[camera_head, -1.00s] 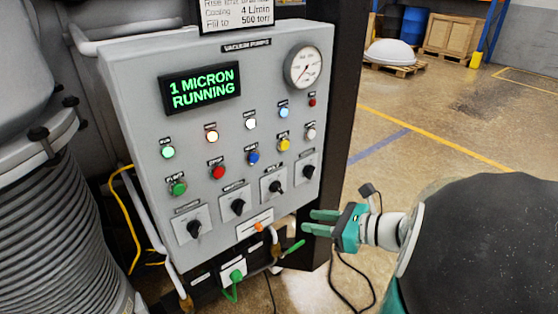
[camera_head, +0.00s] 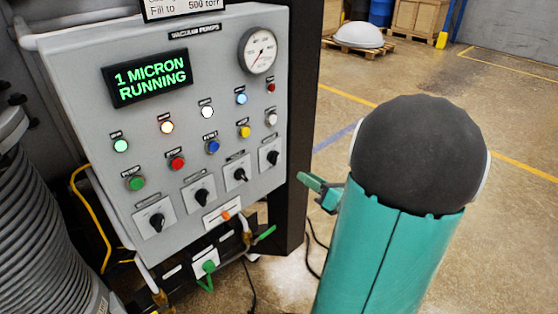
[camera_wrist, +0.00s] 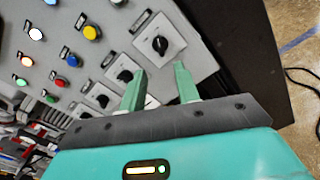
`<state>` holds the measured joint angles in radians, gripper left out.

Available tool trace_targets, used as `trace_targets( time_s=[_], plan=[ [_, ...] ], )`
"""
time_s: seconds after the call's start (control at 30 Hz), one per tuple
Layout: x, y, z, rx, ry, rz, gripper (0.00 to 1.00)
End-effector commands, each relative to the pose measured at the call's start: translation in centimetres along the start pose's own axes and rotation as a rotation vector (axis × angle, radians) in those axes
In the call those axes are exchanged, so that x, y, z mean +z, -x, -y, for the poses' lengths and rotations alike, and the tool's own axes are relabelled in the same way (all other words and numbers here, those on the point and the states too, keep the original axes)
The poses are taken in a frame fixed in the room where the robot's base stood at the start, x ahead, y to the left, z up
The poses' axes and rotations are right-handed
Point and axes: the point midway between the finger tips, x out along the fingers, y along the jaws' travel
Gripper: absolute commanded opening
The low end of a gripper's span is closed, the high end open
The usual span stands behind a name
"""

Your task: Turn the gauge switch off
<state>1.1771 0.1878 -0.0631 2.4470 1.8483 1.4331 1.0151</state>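A row of black rotary switches runs along the lower part of the grey vacuum pump panel (camera_head: 225,95). Their labels are too small to read, so I cannot tell which is the gauge switch. In the head view I see the rightmost switch (camera_head: 271,157), and to its left one (camera_head: 240,175), another (camera_head: 202,196) and the leftmost (camera_head: 157,221). My gripper (camera_head: 308,184) is right of the panel, partly hidden by my arm. In the wrist view my gripper (camera_wrist: 161,70) has its green fingers apart and empty. The rightmost switch (camera_wrist: 160,44) shows just beyond the fingertips, apparently untouched.
Above the switches are buttons and lamps, a round dial gauge (camera_head: 259,51) and a display (camera_head: 150,78) reading "1 MICRON RUNNING". A dark post (camera_head: 300,110) edges the panel's right side.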

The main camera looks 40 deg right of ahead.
Motion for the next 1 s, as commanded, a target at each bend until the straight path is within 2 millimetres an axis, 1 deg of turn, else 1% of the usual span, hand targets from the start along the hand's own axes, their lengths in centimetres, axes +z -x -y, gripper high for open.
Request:
trace_targets(
  time_s=[0.03, 0.3, 0.5, 0.6, 0.7, 0.93, 0.97, 1.0],
  plan=[
    [0.0, -1.0, -0.1, 0.004, 0.000, -0.002, 0.32],
    [-0.1, -6.5, -0.1, 0.006, 0.002, -0.003, 0.32],
    [-0.1, -9.9, -0.1, 0.006, 0.003, -0.004, 0.32],
    [-0.1, -10.8, -0.1, 0.005, 0.001, -0.004, 0.32],
    [-0.1, -11.3, -0.1, 0.005, 0.001, -0.004, 0.32],
    [-0.1, -11.4, -0.1, 0.004, 0.002, -0.003, 0.32],
    [-0.1, -11.3, -0.1, 0.004, 0.002, -0.003, 0.30],
    [-0.1, -11.3, -0.1, 0.004, 0.002, -0.003, 0.22]
  ],
)
